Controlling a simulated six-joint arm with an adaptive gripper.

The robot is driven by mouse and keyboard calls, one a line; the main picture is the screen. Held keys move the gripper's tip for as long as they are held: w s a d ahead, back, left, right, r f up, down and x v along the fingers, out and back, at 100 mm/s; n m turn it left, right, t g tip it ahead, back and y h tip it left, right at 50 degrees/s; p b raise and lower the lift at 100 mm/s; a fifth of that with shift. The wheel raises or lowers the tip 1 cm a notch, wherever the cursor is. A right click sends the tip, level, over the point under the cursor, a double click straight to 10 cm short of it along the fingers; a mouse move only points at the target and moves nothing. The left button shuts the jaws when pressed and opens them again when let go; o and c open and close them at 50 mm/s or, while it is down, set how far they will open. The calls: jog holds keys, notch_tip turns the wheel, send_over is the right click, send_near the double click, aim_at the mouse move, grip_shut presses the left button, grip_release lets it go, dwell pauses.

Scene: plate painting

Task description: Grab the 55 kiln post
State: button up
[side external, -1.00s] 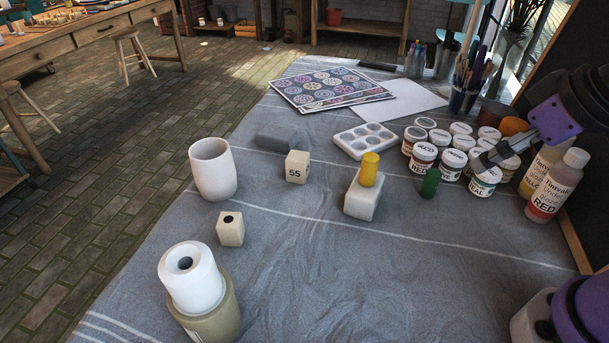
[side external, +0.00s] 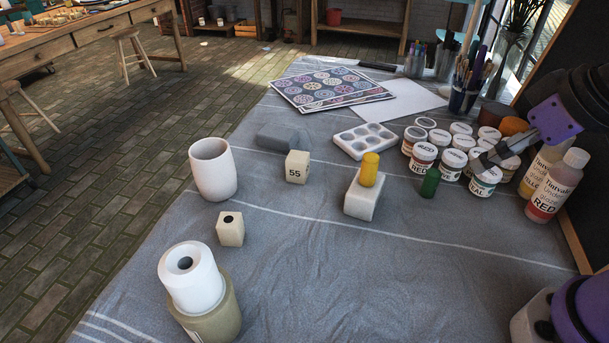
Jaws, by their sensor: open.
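The 55 kiln post (side external: 297,168) is a small cream block with "55" in dark print on its front face. It stands upright on the grey cloth, right of a white cup. My gripper (side external: 484,160) is at the right, above the paint jars, open and empty. It is well apart from the post. A second cream block (side external: 230,230) with a dark dot on top stands nearer the camera.
Near the post are the white cup (side external: 213,170), a grey block (side external: 277,138), and a white block (side external: 362,200) bearing a yellow cylinder (side external: 369,169). A green cylinder (side external: 430,183), a white palette (side external: 365,141) and paint jars (side external: 423,158) lie rightward. The front middle cloth (side external: 400,285) is clear.

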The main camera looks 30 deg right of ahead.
jog(key=w+a+r+n+y, duration=0.1)
jog(key=w+a+r+n, duration=0.2)
jog(key=w, duration=0.5)
jog(key=n+g+y, duration=0.2)
jog(key=n, duration=0.3)
send_near(298, 156)
jog(key=shift+n+g, duration=0.3)
jog(key=shift+n, duration=0.2)
jog(key=x, duration=0.4)
jog(key=shift+w+a+f, duration=0.15)
jog(key=shift+a+f, duration=0.1)
jog(key=shift+a, duration=0.15)
jog(key=x, duration=0.5)
jog(key=shift+w+d+f, duration=0.25)
jog(key=shift+d, duration=0.05)
grip_shut()
